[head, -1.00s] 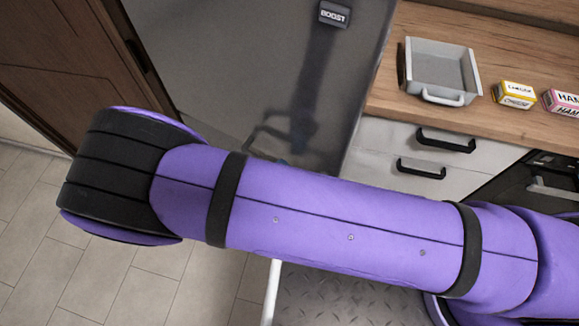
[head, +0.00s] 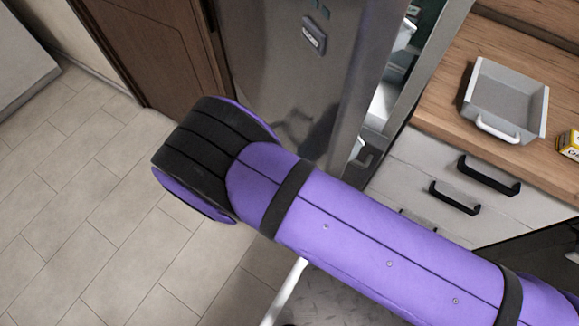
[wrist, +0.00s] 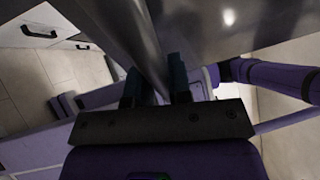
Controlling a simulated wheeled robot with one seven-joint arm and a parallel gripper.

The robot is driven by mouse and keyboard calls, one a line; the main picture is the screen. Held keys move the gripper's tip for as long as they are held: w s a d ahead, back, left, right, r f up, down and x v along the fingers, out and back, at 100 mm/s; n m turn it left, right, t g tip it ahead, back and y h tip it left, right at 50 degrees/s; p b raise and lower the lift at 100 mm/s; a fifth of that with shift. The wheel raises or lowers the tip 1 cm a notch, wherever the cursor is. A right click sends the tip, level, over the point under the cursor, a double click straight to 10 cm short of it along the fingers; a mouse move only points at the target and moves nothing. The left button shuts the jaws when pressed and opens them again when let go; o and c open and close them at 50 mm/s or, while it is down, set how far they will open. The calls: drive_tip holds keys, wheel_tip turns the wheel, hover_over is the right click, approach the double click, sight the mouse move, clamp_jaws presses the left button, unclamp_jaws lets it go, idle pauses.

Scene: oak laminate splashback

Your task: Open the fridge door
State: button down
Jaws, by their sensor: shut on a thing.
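The grey metal fridge door (head: 275,75) stands partly open in the head view, with a dark label plate on its face. The fridge's lit interior (head: 383,103) shows through the gap along the door's right side. In the wrist view, my gripper (wrist: 154,80) is shut on the door's handle (wrist: 147,52), a shiny metal bar between the two dark fingers. The door's metal surface (wrist: 215,25) fills the upper part of that view. In the head view my purple arm hides the gripper and handle.
A brown wooden cabinet door (head: 150,50) stands left of the fridge. A wooden counter (head: 450,90) with a grey tray (head: 505,95) and a yellow box (head: 570,145) is on the right, above drawers with black handles (head: 488,175). Tiled floor (head: 85,190) lies clear at left.

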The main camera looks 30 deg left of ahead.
drive_tip(key=shift+s+a, duration=0.2)
drive_tip(key=shift+s, duration=0.05)
idle(0.3)
drive_tip(key=c, duration=1.1)
unclamp_jaws()
drive_tip(key=shift+o, duration=0.2)
